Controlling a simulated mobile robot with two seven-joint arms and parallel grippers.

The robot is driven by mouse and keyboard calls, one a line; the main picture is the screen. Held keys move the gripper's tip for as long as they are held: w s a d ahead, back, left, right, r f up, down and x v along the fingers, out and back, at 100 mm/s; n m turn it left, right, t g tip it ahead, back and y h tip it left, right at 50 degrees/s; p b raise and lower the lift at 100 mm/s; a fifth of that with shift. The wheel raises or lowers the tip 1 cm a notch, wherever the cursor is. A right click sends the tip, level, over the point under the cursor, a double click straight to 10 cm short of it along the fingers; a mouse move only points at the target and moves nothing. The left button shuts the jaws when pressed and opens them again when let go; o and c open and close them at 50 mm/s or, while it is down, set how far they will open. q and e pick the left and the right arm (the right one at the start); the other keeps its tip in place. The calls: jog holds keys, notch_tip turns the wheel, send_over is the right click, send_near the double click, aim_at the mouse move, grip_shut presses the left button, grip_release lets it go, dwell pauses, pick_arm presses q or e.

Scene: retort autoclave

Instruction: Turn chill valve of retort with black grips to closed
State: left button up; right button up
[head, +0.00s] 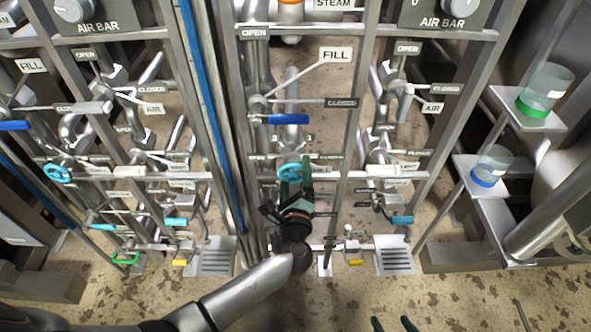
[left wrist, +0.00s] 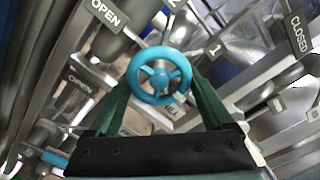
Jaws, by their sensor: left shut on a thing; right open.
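A light-blue handwheel (head: 290,172) sits on the middle pipe stand; the left wrist view also shows this wheel (left wrist: 159,76), spoked, between my fingers. My left gripper (head: 294,180) has its green fingers on both sides of the wheel's rim and is shut on it. An OPEN plate (left wrist: 105,13) and a CLOSED plate (left wrist: 297,33) show near it in the left wrist view. My right gripper (head: 395,325) shows only its two green fingertips at the bottom edge, apart and empty. No black grips can be made out.
A blue lever (head: 287,119) below the FILL sign (head: 336,55) is above the wheel. Another light-blue handwheel (head: 57,173) is on the left stand. Steel uprights and pipes crowd both sides. Jars stand on shelves at right (head: 547,88). Speckled floor is clear at lower right.

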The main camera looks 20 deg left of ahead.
pick_arm(q)
jog(key=shift+w+r+m, duration=0.1)
jog(key=shift+m, duration=0.5)
pick_arm(e)
jog(key=shift+w+r, duration=0.1)
jog(key=shift+r, duration=0.2)
pick_arm(q)
jog(key=o, duration=1)
jog(key=shift+c, duration=0.2)
jog(key=shift+o, duration=0.9)
jog(key=shift+f, duration=0.2)
